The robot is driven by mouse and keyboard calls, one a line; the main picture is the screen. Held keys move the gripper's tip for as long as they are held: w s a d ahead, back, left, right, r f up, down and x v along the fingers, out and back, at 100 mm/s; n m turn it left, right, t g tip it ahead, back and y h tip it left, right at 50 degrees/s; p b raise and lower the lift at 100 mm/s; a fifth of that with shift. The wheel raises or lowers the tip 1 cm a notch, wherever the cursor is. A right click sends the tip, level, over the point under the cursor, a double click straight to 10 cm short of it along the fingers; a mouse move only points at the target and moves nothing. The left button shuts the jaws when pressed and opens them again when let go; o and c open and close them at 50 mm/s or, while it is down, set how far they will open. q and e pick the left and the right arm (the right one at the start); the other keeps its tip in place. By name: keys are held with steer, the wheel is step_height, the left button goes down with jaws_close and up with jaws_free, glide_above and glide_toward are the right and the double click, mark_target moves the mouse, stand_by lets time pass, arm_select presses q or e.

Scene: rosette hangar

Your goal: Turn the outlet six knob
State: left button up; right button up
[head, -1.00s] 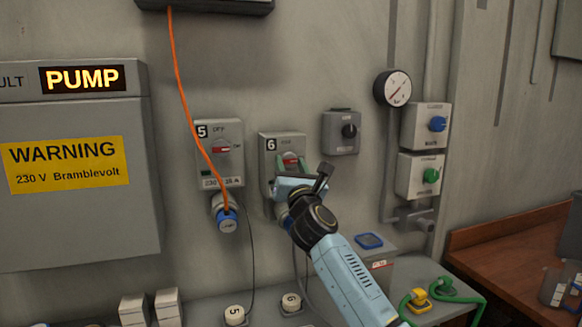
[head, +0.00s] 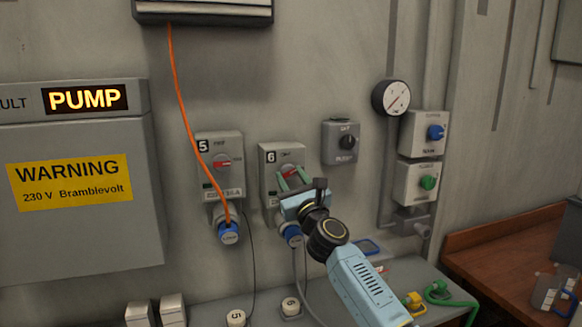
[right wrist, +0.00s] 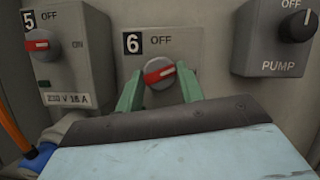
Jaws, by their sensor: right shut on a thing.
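The outlet six box (head: 269,156) is grey, on the wall, with a "6" label and the word OFF. Its knob (right wrist: 158,74) is grey with a red bar; in the right wrist view the bar runs slightly tilted, right end higher. The knob also shows in the head view (head: 288,170). My right gripper (head: 292,180) has its green fingers on either side of this knob and is shut on it; the fingers show in the right wrist view (right wrist: 160,88). The box's lower part is hidden behind the gripper. My left gripper is not in view.
The outlet five box (head: 220,165) is left of outlet six, with an orange cable (head: 183,95) in its blue plug. A pump switch (head: 341,143) is to the right. A gauge (head: 391,97) and blue and green knobs are farther right. A bench is below.

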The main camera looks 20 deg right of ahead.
steer(key=n+y+p, duration=0.1)
steer(key=n, duration=0.1)
steer(key=n+p, duration=0.1)
steer(key=n, duration=0.1)
steer(key=shift+d+r+g+y, duration=0.1)
steer(key=shift+r+g+y, duration=0.05)
steer(key=shift+g+y, duration=0.2)
steer(key=n+g+y+p, duration=0.1)
steer(key=n, duration=0.3)
steer(key=shift+d+y+p, duration=0.1)
steer(key=shift+y+p, duration=0.25)
steer(key=shift+p, duration=0.05)
steer(key=n+g+p, duration=0.1)
steer(key=n, duration=0.1)
steer(key=n+g+y+p, duration=0.1)
steer(key=n, duration=0.2)
steer(key=shift+r, duration=0.1)
steer(key=shift+n+g+y+p, duration=0.3)
steer(key=shift+n+g+p, duration=0.4)
steer(key=shift+n, duration=1.2)
steer(key=o, duration=1)
steer(key=shift+d, duration=0.1)
